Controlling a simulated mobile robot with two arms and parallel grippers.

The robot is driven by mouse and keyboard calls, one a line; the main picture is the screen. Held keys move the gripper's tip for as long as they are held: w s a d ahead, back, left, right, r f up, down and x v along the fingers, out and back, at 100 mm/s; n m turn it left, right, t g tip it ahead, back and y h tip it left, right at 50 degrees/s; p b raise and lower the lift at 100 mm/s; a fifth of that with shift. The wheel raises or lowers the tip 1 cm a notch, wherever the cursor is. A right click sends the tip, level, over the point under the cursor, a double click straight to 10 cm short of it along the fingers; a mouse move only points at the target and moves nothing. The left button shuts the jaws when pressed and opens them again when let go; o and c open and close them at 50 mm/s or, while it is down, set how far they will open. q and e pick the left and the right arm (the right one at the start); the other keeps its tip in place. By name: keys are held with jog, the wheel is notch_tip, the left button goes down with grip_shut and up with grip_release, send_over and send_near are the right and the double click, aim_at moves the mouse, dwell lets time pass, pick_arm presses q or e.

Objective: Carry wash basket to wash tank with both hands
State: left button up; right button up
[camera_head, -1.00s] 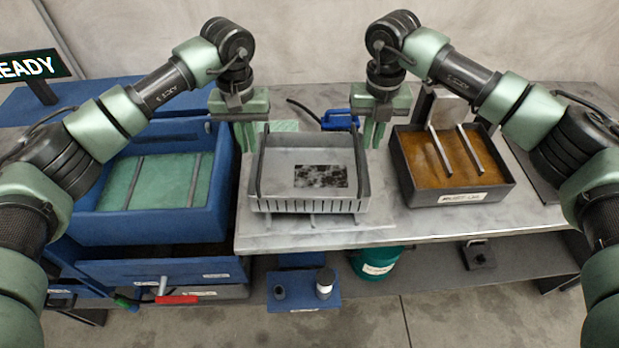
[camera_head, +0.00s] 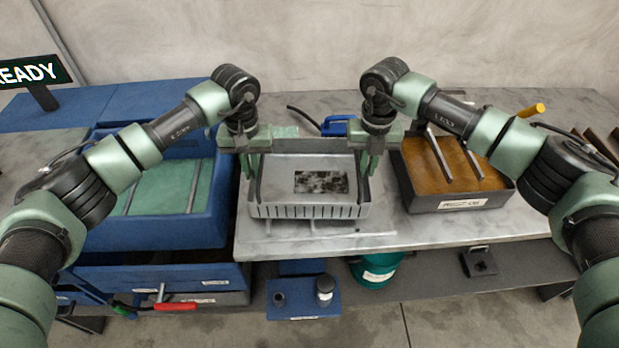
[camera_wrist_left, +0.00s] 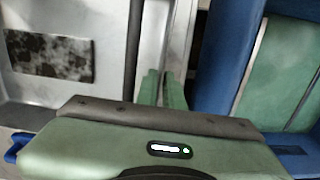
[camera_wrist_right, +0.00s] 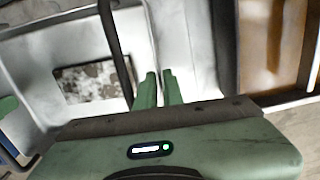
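The wash basket (camera_head: 307,212) is a grey metal basket with a slotted front wall and two dark upright handles, standing level on the worktop. A dark speckled patch (camera_head: 322,182) shows on its floor. My left gripper (camera_head: 253,176) is at its left handle and my right gripper (camera_head: 368,172) at its right handle. In the left wrist view the fingertips (camera_wrist_left: 162,72) have a narrow gap, with the handle (camera_wrist_left: 134,50) beside them. The right fingertips (camera_wrist_right: 158,74) look alike, beside the other handle (camera_wrist_right: 113,45). A blue tank (camera_head: 165,232) with green contents, likely the wash tank, stands at left.
A dark tray (camera_head: 460,204) with brown contents and two bars stands right of the basket. A blue object (camera_head: 340,125) lies behind it. A red-handled tool (camera_head: 175,306) lies low at left, and a teal bucket (camera_head: 378,272) is under the worktop (camera_head: 330,243).

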pick_arm(q)
jog(key=shift+f, duration=0.5)
pick_arm(e)
jog(key=shift+f, duration=0.5)
pick_arm(q)
grip_shut()
pick_arm(e)
grip_shut()
pick_arm(q)
jog(key=shift+r, duration=0.1)
pick_arm(e)
jog(key=shift+r, duration=0.1)
